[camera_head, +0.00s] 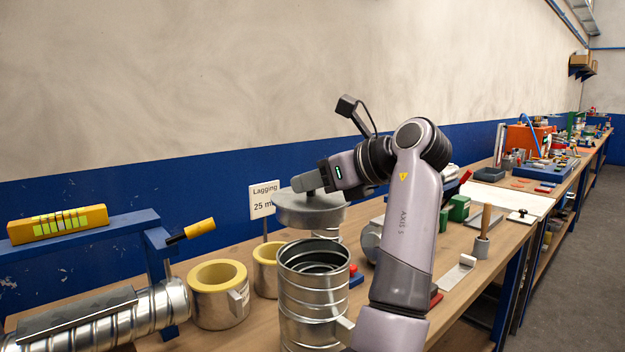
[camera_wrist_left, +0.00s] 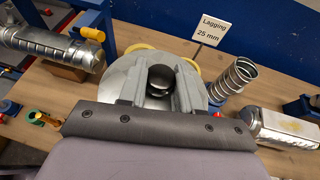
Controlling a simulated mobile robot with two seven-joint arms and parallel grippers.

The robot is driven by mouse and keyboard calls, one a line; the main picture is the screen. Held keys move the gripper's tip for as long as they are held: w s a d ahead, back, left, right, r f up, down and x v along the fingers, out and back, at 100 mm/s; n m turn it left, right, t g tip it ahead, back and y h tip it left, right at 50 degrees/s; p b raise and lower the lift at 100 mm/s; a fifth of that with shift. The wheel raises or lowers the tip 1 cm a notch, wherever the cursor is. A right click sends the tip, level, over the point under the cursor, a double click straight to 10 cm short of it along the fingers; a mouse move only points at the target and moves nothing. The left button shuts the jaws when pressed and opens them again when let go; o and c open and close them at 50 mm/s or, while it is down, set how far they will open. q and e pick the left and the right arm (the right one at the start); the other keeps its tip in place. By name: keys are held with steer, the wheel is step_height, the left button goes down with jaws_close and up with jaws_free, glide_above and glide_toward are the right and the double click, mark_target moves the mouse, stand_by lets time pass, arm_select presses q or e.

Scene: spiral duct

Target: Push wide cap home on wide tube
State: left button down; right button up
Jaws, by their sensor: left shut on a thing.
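The wide cap (camera_head: 310,215) is a flat grey metal disc with a rim, held roughly level in the head view. My left gripper (camera_head: 305,184) is shut on the cap from above. In the left wrist view the cap (camera_wrist_left: 120,75) shows around and between the fingers, with a dark round part at its middle. The wide tube (camera_head: 312,305) is a shiny ribbed metal cylinder standing upright on the bench, its top open. The cap is above and apart from the tube's mouth; whether it is directly over or slightly behind cannot be told. My right gripper is not in view.
Two yellow-lined lagging rings (camera_head: 220,293) stand left of the tube, near the sign (camera_head: 263,200). A spiral duct (camera_head: 110,318) lies at the left under a blue frame (camera_head: 80,235). Green blocks (camera_head: 458,208) and a wooden-handled tool (camera_head: 483,240) are to the right.

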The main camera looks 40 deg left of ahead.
mark_target(317, 225)
arm_select(q)
steer(key=shift+d, duration=0.1)
steer(key=shift+d+f, duration=0.15)
steer(key=shift+d, duration=0.05)
steer(key=shift+f+b, duration=0.8)
steer(key=shift+f, duration=2.05)
steer(key=shift+r, duration=0.1)
steer(key=shift+p, duration=0.75)
steer(key=shift+f, duration=1.1)
steer(key=shift+f, duration=0.35)
steer(key=shift+f, duration=0.7)
